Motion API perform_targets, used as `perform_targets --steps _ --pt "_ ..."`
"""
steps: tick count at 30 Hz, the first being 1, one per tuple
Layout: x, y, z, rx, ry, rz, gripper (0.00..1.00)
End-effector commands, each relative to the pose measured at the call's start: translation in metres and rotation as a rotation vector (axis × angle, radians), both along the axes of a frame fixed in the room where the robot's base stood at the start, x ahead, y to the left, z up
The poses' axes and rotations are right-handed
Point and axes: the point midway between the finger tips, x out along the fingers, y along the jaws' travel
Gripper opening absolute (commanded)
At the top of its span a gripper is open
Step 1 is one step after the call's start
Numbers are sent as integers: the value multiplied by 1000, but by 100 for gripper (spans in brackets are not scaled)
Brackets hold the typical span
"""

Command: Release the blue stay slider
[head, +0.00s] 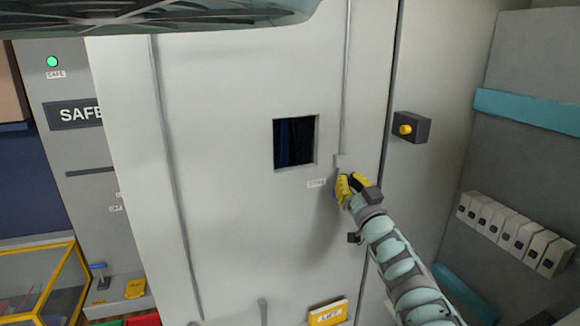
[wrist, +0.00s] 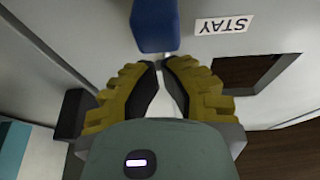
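The blue stay slider (wrist: 155,28) shows as a blue block at the top of the wrist view, beside an upside-down STAY label (wrist: 223,25). In the head view only a small bit of blue shows beside my gripper (head: 343,187), which is at the pale door panel right of the label (head: 316,183). In the wrist view the yellow fingers of my gripper (wrist: 160,66) come together almost tip to tip, just below the blue block. Nothing is seen held between them. Whether the tips touch the slider is unclear.
A dark square window (head: 295,142) opens in the panel (head: 235,230). A dark box with a yellow knob (head: 405,129) sits to the right. A yellow LIFT sign (head: 328,314) is low down. Several switch boxes (head: 513,234) line the right wall.

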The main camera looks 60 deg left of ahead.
Motion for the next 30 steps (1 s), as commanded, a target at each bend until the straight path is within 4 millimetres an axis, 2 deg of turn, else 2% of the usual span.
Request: perform_targets --steps 9,23,30 --pt "0 -1 -11 -2 4 -3 0" --pt "-1 0 -14 -1 2 -1 0" --pt "0 -2 -38 1 2 -3 0"
